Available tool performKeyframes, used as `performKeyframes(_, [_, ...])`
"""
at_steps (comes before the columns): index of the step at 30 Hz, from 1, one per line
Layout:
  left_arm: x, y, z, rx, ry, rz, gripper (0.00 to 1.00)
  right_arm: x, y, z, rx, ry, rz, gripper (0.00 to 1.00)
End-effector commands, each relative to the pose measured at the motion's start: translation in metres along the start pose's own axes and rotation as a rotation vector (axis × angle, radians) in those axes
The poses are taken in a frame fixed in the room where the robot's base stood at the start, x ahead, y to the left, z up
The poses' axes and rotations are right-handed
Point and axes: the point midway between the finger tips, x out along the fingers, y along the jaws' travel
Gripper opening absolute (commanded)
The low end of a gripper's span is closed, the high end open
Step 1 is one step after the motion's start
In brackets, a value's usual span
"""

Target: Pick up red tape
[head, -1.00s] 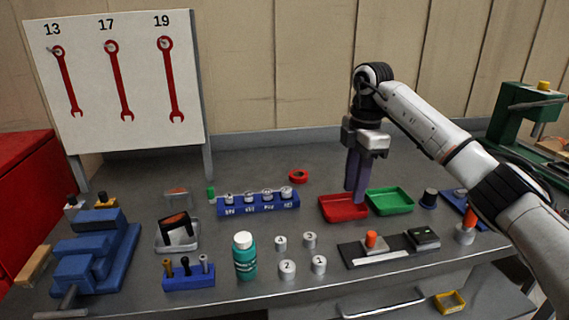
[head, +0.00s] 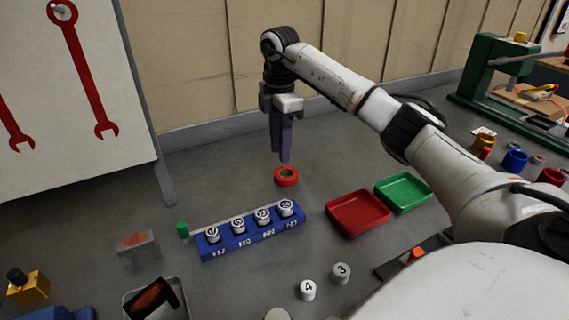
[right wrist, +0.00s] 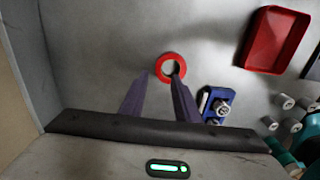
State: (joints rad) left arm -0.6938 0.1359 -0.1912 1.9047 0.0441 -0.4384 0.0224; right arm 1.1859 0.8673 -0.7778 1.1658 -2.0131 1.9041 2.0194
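The red tape (head: 286,176) is a small ring lying flat on the grey table, behind the blue socket holder. It also shows in the right wrist view (right wrist: 160,72), just beyond my fingertips. My right gripper (head: 285,158) points down above the tape with its purple fingers. In the right wrist view, the right gripper (right wrist: 158,77) has a clear gap between its fingers and nothing held; the right fingertip overlaps the ring's lower edge in the picture. I cannot tell whether it touches. My left gripper is not in view.
The blue holder (head: 208,252) with several numbered sockets stands in front of the tape. A red tray (head: 358,213) and a green tray (head: 403,192) lie to the right. A green-capped item (head: 183,230) stands left. The table around the tape is clear.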

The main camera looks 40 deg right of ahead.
Motion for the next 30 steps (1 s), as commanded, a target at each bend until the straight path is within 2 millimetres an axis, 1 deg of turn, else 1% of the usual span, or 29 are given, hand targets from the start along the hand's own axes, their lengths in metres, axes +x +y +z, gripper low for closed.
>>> performKeyframes(4, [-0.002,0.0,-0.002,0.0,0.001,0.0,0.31,0.013,-0.001,0.003,0.001,-0.001,-0.002,0.29])
performKeyframes(9, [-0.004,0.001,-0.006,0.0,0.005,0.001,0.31,0.04,-0.001,0.007,-0.001,0.0,-0.003,0.29])
performKeyframes(12, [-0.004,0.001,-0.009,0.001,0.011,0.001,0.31,0.05,-0.001,0.007,-0.001,0.0,-0.001,0.29])
performKeyframes(15, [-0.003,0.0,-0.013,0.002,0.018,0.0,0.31,0.054,0.0,0.006,-0.001,0.0,0.001,0.29])
performKeyframes(20, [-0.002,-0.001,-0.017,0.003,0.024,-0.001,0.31,0.054,0.0,0.006,-0.001,0.0,0.001,0.29])
performKeyframes(21, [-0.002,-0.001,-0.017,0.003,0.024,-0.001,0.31,0.054,0.0,0.006,-0.001,0.0,0.001,0.27])
performKeyframes(26, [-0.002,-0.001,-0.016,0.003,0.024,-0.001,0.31,0.054,0.0,0.006,-0.001,0.0,0.001,0.0])
performKeyframes(30, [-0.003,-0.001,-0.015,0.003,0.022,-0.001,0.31,0.054,0.0,0.006,-0.001,0.0,0.001,0.0])
